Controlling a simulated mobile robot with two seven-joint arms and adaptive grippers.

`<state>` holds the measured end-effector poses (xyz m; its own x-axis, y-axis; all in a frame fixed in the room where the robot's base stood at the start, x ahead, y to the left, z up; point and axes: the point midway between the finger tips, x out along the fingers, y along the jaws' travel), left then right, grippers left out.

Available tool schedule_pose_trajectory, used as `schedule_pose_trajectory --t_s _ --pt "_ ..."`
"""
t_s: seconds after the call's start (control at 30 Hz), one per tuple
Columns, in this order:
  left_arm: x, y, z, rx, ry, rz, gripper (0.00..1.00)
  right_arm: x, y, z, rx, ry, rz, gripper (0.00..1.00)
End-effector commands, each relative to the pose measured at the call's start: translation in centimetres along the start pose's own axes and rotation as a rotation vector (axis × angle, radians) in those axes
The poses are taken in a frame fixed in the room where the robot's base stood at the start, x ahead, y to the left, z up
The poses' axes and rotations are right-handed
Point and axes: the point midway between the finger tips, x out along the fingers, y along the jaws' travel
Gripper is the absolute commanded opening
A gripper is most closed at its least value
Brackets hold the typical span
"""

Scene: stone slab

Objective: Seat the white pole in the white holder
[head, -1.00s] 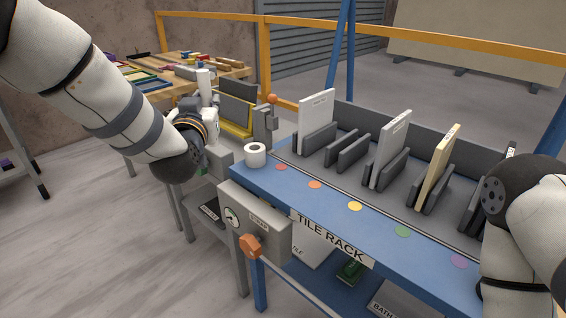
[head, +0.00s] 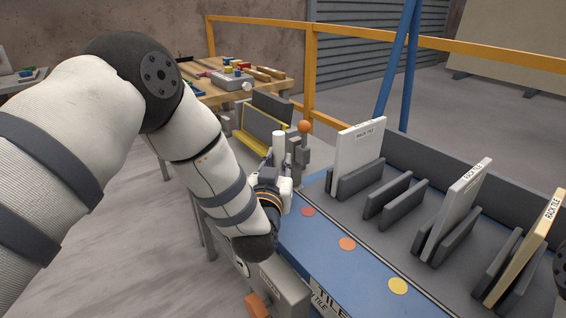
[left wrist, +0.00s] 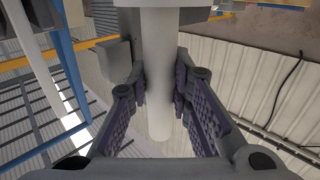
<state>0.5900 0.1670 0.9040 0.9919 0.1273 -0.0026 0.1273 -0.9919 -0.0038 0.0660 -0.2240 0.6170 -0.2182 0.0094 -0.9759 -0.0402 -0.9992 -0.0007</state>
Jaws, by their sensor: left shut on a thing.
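The white holder cannot be made out clearly now; my left gripper and forearm cover the rack corner. Whether the pole touches the holder cannot be told.
A grey stand with an orange knob (head: 304,126) is close behind the pole. A wooden workbench (head: 205,97) stands farther back.

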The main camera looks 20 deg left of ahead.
Motion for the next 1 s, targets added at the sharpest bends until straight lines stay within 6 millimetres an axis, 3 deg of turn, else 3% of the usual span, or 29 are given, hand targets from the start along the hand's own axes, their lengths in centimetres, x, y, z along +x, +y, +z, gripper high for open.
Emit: schedule_pose_trajectory --t_s 0.03,0.3,0.33,0.4,0.77,1.0 --pt "0.0 0.2 1.9 0.000 -0.016 0.004 0.00 0.9 0.0 0.7 0.000 -0.030 0.001 0.31" --pt "0.0 0.2 1.1 0.000 -0.005 0.003 0.00 0.5 0.0 0.4 0.000 -0.018 0.000 0.31" --pt "0.0 0.2 1.0 0.000 -0.005 0.003 0.25 0.5 0.0 0.4 0.000 -0.017 0.000 0.31" --pt "0.0 0.2 0.9 0.000 -0.004 0.003 0.39 0.5 0.0 0.4 0.000 -0.016 0.000 0.31" --pt "-0.4 0.2 0.6 0.000 -0.001 0.003 0.39 0.3 0.0 0.2 0.000 -0.009 0.000 0.31" --pt "-5.8 0.2 0.2 0.001 0.003 0.005 0.39 -1.1 -0.1 -0.7 0.000 0.033 -0.002 0.31"
